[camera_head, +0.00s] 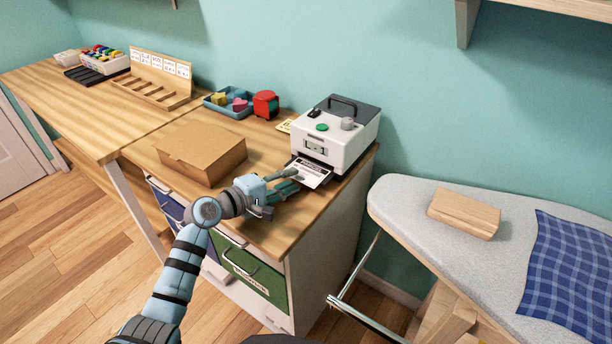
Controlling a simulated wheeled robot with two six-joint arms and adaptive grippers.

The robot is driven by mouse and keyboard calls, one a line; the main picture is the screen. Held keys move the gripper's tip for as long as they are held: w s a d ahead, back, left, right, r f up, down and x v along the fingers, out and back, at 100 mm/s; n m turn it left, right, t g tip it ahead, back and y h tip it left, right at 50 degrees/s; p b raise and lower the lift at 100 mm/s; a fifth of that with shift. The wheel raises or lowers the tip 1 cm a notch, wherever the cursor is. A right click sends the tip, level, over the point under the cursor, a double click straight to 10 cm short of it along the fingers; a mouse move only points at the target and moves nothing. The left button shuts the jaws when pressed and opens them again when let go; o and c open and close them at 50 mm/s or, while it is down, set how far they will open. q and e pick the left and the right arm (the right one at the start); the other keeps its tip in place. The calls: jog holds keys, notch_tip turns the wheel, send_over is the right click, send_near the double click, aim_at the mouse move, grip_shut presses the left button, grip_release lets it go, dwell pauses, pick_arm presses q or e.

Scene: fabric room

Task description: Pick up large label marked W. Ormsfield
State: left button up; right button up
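A white label (313,174) with dark print sticks out of the front of a white label printer (335,140) with a dark top, on the wooden desk. The print is too small to read, so I cannot confirm the name. My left gripper (296,179) is just left of the label, low over the desk, pointing right towards it. Its two fingers look apart, with nothing visible held between them. Whether a fingertip touches the label's edge is unclear. My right gripper is not in view.
A closed cardboard box (201,153) sits left of my gripper. Behind are a blue tray (229,104) of coloured pieces, a red object (265,104) and a wooden rack (160,79). An ironing board (400,196) with a wooden block (464,214) and blue cloth (570,265) stands right.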

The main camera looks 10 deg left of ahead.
pick_arm(q)
grip_shut()
dwell(0.3)
